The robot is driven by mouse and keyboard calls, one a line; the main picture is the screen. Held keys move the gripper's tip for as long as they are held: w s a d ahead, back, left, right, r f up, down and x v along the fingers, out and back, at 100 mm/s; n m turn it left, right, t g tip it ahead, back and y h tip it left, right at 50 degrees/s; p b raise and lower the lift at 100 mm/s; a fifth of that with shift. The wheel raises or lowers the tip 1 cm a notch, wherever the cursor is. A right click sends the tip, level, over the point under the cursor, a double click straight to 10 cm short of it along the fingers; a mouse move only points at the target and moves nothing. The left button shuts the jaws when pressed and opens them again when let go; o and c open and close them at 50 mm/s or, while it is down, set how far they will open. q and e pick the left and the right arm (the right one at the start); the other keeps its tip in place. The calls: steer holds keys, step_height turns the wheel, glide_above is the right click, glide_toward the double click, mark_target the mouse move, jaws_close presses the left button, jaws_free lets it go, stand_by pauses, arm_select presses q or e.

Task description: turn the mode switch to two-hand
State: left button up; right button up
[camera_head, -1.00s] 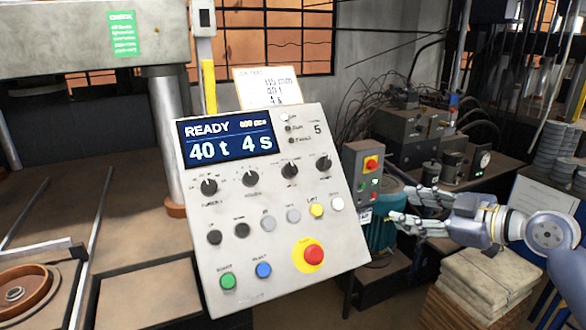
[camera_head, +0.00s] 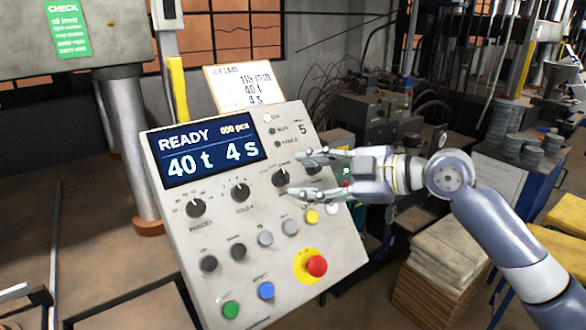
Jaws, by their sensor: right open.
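The grey control panel (camera_head: 222,268) carries a row of four black rotary knobs; their small labels are too blurred to tell which is the mode switch. The left two are the pressure knob (camera_head: 196,208) and a second knob (camera_head: 240,193). The third knob (camera_head: 280,179) is in plain view. The rightmost knob (camera_head: 313,168) shows partly between the fingers of my right gripper (camera_head: 293,175). That gripper is open and empty, its fingers pointing left over the panel's right side. I cannot tell whether they touch it. My left gripper is not in view.
The display (camera_head: 205,150) reads READY, 40 t, 4 s. Below the knobs are small round buttons, a green button (camera_head: 230,309), a blue button (camera_head: 266,290) and a red emergency stop (camera_head: 317,266) on yellow. A job card (camera_head: 240,88) stands behind the panel.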

mark_target(288, 178)
steer(key=x, duration=0.3)
steer(key=shift+a+p, duration=0.25)
steer(key=shift+p, duration=0.15)
steer(key=shift+w+f, duration=0.1)
steer(key=shift+f, duration=0.05)
steer(key=c, duration=1)
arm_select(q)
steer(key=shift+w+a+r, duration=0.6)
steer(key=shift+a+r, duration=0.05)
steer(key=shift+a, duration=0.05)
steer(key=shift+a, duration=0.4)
